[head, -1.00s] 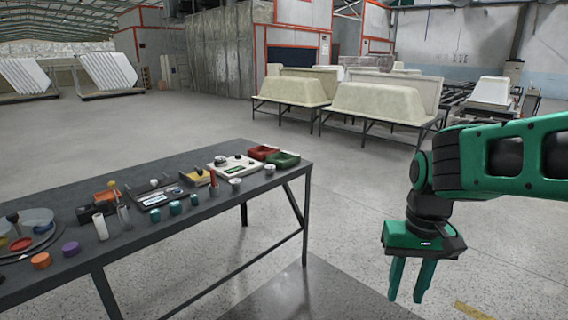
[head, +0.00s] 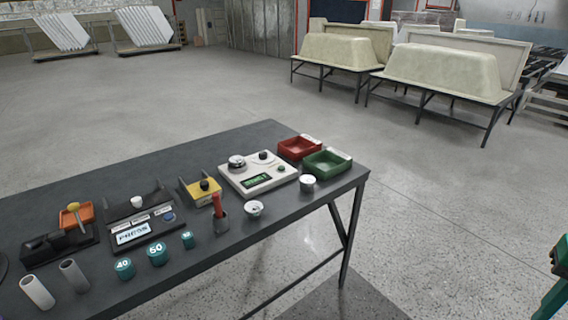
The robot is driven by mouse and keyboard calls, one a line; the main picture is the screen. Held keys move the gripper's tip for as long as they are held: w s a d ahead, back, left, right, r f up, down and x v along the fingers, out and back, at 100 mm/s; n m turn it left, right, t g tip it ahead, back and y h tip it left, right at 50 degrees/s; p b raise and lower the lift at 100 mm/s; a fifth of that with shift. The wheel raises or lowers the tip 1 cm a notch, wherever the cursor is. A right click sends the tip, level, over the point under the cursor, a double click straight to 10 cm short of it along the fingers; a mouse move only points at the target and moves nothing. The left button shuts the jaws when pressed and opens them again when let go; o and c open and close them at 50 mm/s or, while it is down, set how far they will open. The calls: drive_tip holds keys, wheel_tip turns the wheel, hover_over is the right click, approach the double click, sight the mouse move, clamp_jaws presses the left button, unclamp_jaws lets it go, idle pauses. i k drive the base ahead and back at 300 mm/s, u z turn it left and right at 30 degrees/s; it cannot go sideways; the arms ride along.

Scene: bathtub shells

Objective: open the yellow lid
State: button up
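A small yellow box (head: 187,196) stands on the dark grey table. My gripper (head: 556,290) shows only as a green sliver at the lower right edge. It is far to the right of the yellow box, off the table, and nothing touches the box. The fingertips are cut off by the frame, so their opening is hidden.
Open floor lies right of the table.

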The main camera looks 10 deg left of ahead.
sight(200, 189)
drive_tip(key=u, duration=0.4)
drive_tip(key=i, duration=1.3)
drive_tip(key=u, duration=0.6)
